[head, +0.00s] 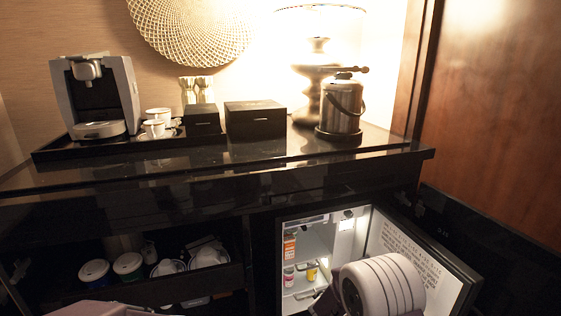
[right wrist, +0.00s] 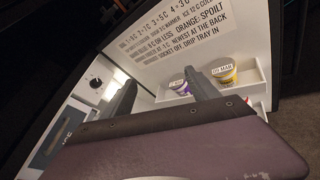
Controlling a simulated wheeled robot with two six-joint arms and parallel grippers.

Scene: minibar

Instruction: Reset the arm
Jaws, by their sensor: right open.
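My right arm reaches toward the open minibar fridge (head: 308,240) at the lower right of the head view. Its pale rounded wrist covers part of the fridge opening and door. In the head view the fingertips are mostly hidden by the wrist. A pale pinkish edge at the bottom left of the head view may be part of my left arm; no left gripper shows.
The fridge door (head: 414,258) stands open to the right, with printed text inside. Small containers stand on the fridge shelves, and a yellow tub (right wrist: 224,72) sits on the door shelf. An open drawer (head: 150,287) holds cups and lidded tubs. A coffee machine (head: 97,95) stands on the counter.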

